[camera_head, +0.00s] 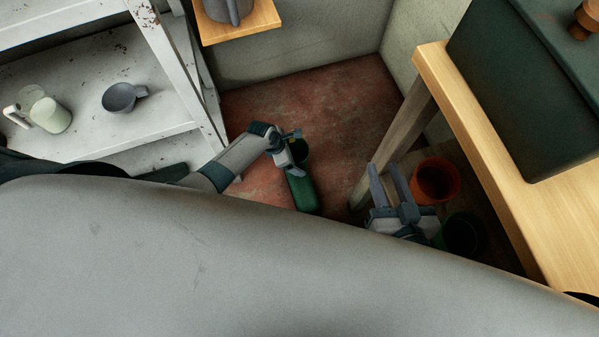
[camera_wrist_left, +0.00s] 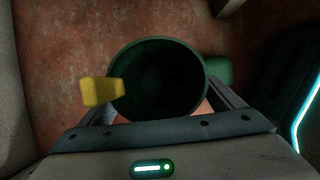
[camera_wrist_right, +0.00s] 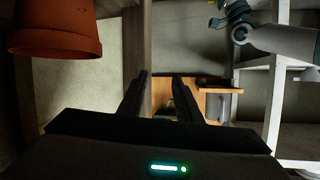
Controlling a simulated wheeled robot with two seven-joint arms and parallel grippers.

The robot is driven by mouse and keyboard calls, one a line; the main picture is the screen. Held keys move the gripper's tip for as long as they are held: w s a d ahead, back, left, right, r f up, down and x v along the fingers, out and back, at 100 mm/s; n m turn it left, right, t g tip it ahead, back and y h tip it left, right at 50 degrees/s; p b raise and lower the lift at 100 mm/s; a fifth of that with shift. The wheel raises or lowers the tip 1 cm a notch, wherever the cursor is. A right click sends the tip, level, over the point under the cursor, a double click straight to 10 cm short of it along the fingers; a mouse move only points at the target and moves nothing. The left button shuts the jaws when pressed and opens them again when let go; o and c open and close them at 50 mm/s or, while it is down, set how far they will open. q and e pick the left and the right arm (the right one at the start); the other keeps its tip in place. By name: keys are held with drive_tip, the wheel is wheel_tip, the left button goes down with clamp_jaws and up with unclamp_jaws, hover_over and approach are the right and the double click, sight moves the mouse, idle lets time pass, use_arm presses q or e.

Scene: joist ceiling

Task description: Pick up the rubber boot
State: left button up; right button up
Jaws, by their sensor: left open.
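The dark green rubber boot (camera_head: 303,192) stands on the reddish floor below my left gripper (camera_head: 292,150). In the left wrist view its round open top (camera_wrist_left: 160,82) fills the middle, with a yellow tab at its left rim and the toe showing at the right. My left gripper's fingers are apart, one on each side of the boot's shaft, partly hidden by the rim. I cannot tell whether they touch it. My right gripper (camera_head: 388,180) is open and empty, near the wooden bench leg; its parted fingers also show in the right wrist view (camera_wrist_right: 162,85).
An orange pot (camera_head: 435,181) and a dark green pot (camera_head: 463,235) stand under the wooden bench (camera_head: 490,150) at right. A white shelf (camera_head: 80,125) with a mug and a grey cup is at left. A small wooden shelf (camera_head: 238,22) juts out behind. Floor behind the boot is clear.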

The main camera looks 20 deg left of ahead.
sight(293, 150)
use_arm(q)
drive_tip(key=c, duration=1.7)
